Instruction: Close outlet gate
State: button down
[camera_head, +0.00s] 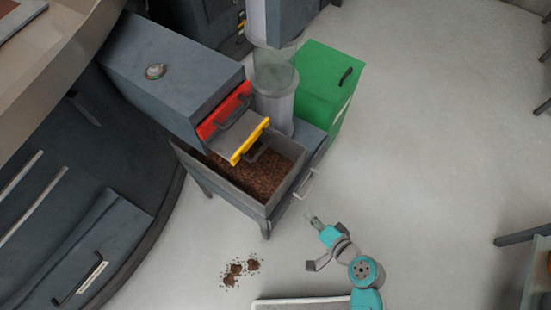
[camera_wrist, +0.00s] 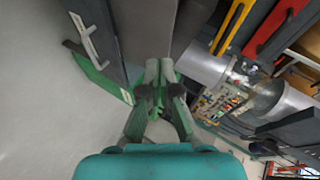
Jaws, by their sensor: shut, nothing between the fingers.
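The outlet gate (camera_head: 238,132) looks like a grey sliding plate with a yellow front edge and a dark handle. It sticks out from a red panel (camera_head: 222,112) on the grey housing, over an open bin (camera_head: 262,207) of brown grains. In the wrist view the yellow edge (camera_wrist: 232,24) and the red panel (camera_wrist: 272,28) show at the upper right. My gripper (camera_head: 309,216) is shut and empty, in front and to the right of the bin, apart from the gate. In the wrist view its fingers (camera_wrist: 160,75) point toward the bin's grey side.
The bin has a light handle (camera_head: 308,184) on its near right side. A clear cylinder (camera_head: 275,75) and a green box (camera_head: 325,75) stand behind. The floor to the right is mostly clear.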

jog(key=w+a+r+n+g+y, duration=0.1)
jog(key=w+a+r+y, duration=0.1)
jog(key=w+r+y, duration=0.55)
jog(key=h, duration=0.2)
send_near(246, 147)
notch_tip(246, 147, down, 3)
jog(key=w+a, duration=0.1)
jog(key=a, duration=0.1)
jog(key=shift+w+d+r+y, duration=0.1)
jog(key=shift+d+r+y, duration=0.1)
jog(key=shift+y, duration=0.05)
jog(key=x, duration=0.2)
jog(key=r+x, duration=0.1)
jog(key=x, duration=0.4)
jog(key=shift+w+a+r, duration=0.2)
jog(key=shift+w+a, duration=0.15)
jog(key=shift+a, duration=0.05)
jog(key=shift+w+a+r, duration=0.1)
jog(key=shift+w+a, duration=0.05)
